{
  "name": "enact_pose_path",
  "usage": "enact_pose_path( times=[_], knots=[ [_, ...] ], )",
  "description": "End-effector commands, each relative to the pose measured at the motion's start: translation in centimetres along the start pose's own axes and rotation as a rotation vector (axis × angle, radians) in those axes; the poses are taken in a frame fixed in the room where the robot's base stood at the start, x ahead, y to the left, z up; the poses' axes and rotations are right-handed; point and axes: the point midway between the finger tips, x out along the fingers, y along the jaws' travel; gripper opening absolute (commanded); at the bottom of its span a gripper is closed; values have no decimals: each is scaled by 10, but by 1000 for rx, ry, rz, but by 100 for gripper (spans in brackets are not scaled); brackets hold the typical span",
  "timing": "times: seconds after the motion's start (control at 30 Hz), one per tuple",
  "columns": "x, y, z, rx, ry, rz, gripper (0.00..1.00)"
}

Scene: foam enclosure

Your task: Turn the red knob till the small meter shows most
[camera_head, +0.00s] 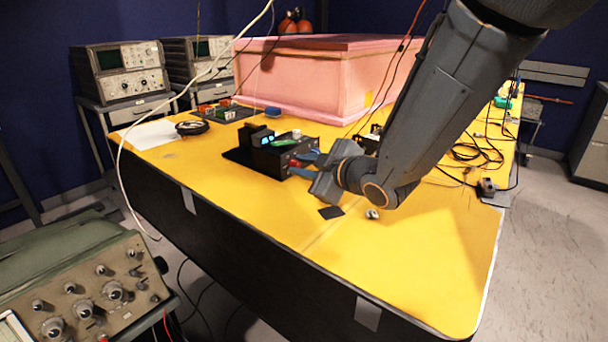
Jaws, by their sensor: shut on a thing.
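A small black instrument box (268,160) sits on the yellow tabletop, left of my gripper. A small lit display (267,140) shows on it, too small to read, and a green part lies on its top. The red knob (292,163) shows as a small spot of red on the box's right side, between my fingertips. My gripper (300,163) reaches in from the right with its blue-tipped fingers around the knob and is shut on it. The fingers hide most of the knob, so its angle cannot be told.
A large pink foam box (310,75) stands behind the instrument. A black coil of cable (192,127) and a white sheet (150,135) lie to the left. Loose cables (475,152) spread at the right. A small dark square (331,212) lies in front; the front tabletop is mostly clear.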

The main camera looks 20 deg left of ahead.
Motion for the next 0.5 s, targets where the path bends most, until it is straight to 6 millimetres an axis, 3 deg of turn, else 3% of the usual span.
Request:
enact_pose_path(
  times=[0.5],
  knots=[
    [0, -2, 0, -54, 0, 19, 0]
  ],
)
